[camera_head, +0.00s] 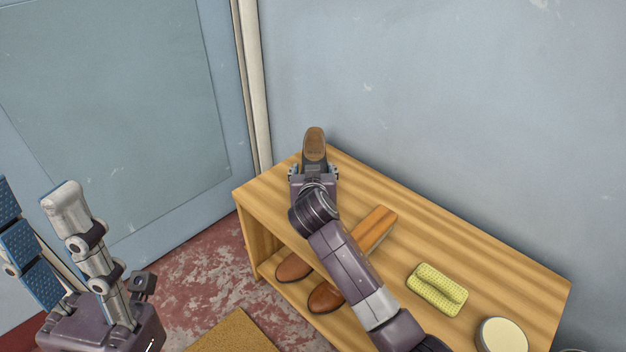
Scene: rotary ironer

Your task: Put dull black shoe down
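A shoe (314,146) is at the far left corner of the wooden bench (262,208). Its tan sole faces the camera, with a dark heel part near the gripper and a thin dark edge; its upper is mostly hidden. My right gripper (314,172) has its fingers on both sides of the shoe's heel end and appears closed on it. I cannot tell whether the shoe touches the bench top. My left gripper (38,215) is at the lower left, away from the bench, with its fingers apart and nothing between them.
A wooden block-like item (374,228), a yellow sponge (437,288) and a round tin (502,336) lie on the bench top. Brown shoes (326,297) stand on the lower shelf. The wall (450,120) runs close behind the bench. A mat (235,335) lies on the floor.

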